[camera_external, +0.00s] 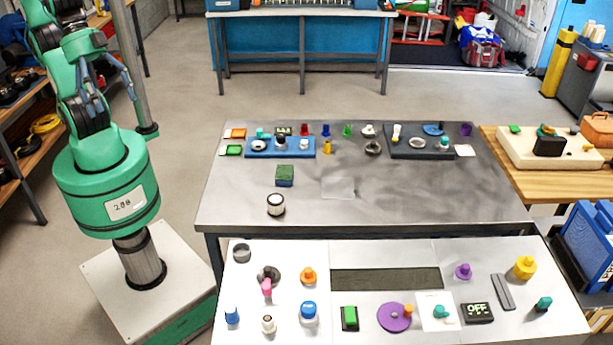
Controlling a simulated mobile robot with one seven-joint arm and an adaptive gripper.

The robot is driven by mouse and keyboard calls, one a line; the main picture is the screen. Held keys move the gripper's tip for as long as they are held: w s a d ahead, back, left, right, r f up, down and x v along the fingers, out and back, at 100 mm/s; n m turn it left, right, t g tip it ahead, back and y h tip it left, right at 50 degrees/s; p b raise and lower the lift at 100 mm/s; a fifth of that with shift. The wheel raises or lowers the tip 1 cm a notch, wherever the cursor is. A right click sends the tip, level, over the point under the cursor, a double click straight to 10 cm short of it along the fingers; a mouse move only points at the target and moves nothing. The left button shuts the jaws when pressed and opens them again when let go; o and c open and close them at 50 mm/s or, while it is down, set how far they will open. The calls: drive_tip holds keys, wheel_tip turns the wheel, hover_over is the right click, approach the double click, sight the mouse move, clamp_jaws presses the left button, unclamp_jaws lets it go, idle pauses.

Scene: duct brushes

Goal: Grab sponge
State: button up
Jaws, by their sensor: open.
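A green block with a dark side (285,174), which looks like a sponge, lies on the grey metal table (420,200), left of its middle. My gripper (108,84) is at the upper left, high beside my green arm and well away from both blocks. Its blue-grey fingers are spread apart and hold nothing that I can see.
A white-topped round jar (275,204) stands just in front of the sponge-like block. A blue tray (256,150) and a dark tray (403,149) with small parts line the table's back. The near white table (385,262) is scattered with knobs. The metal table's right front is clear.

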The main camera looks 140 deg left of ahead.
drive_tip(key=w+a+f+n+g+y, duration=0.1)
drive_tip(key=w+a+f+n+g, duration=0.15)
drive_tip(key=w+a+n, duration=0.75)
drive_tip(key=n+g+h+b, duration=0.1)
drive_tip(key=n+g, duration=0.2)
drive_tip(key=n, duration=1.3)
hover_over(288, 172)
wheel_tip(288, 172, down, 31)
drive_tip(key=shift+f, duration=0.15)
drive_tip(key=shift+f+b, duration=0.9)
drive_tip(key=shift+f, duration=3.25)
